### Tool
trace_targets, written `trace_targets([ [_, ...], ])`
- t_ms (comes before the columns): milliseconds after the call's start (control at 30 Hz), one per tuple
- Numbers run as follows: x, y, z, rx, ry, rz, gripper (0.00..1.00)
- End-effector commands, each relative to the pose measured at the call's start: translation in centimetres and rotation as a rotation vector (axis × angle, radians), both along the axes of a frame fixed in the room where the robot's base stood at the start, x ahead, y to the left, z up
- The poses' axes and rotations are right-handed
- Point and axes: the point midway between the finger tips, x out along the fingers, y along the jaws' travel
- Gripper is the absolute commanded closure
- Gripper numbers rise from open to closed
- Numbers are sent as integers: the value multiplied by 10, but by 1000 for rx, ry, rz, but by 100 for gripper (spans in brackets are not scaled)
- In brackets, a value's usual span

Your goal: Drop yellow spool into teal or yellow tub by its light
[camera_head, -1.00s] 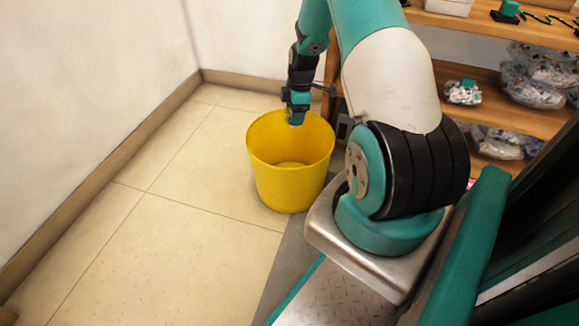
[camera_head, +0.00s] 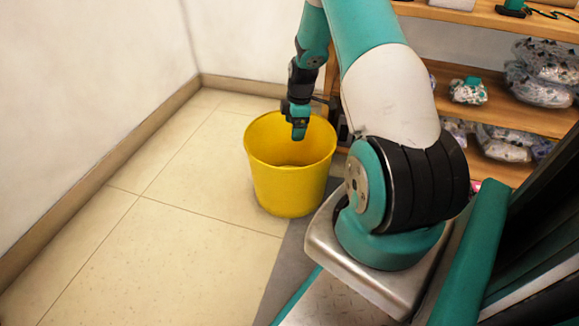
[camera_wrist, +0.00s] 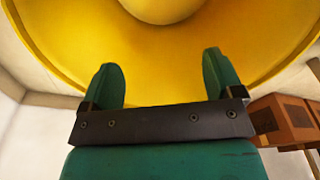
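The yellow tub (camera_head: 288,190) stands on the floor against the shelf side, upright. My gripper (camera_head: 299,136) points down over the far part of its opening, with its tip around rim height. In the wrist view, my gripper (camera_wrist: 163,72) has its two green fingers wide apart with nothing between them. The tub's yellow inner wall (camera_wrist: 160,80) fills the space beyond the fingers, and a paler round floor shows at the top. I cannot make out the yellow spool, a teal tub or a lit light.
A wooden shelf (camera_head: 510,107) with several bagged items (camera_head: 540,82) stands at the right. White walls meet behind the tub. Tiled floor (camera_head: 150,250) at the left is clear. An orange-brown block-like thing (camera_wrist: 283,118) shows at the right of the wrist view.

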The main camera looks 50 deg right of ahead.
Motion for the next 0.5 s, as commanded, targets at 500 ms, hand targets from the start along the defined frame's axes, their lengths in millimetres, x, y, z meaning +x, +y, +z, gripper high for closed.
trace_targets([
  [500, -4, -6, 69, -2, -2, -1, 14],
])
